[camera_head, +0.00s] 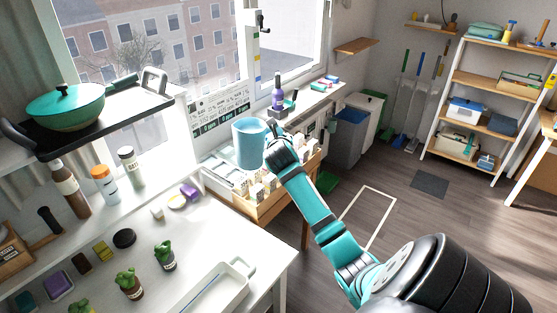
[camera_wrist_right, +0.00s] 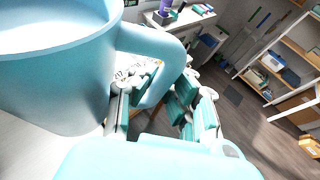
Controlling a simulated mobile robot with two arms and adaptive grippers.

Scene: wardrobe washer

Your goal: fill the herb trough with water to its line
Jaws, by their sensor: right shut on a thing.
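A light blue jug (camera_head: 249,147) is held above the wooden seed crate, near the window sill. It looks about upright; whether it holds water cannot be seen. My right gripper (camera_head: 273,139) is shut on the jug's handle. In the right wrist view the jug (camera_wrist_right: 58,75) fills the upper left, with its handle between my right gripper's fingers (camera_wrist_right: 163,103). A white trough (camera_head: 239,270) with a thin blue line inside lies on the white table at the bottom, left of my right arm, partly cut off by the frame. My left gripper is out of view.
Small potted plants (camera_head: 129,284) stand left of the trough. The wooden crate (camera_head: 262,207) with white packets is beyond it. A black tray (camera_head: 95,128) with a green pot is at upper left. A purple bottle (camera_head: 278,93) stands on the sill behind the jug.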

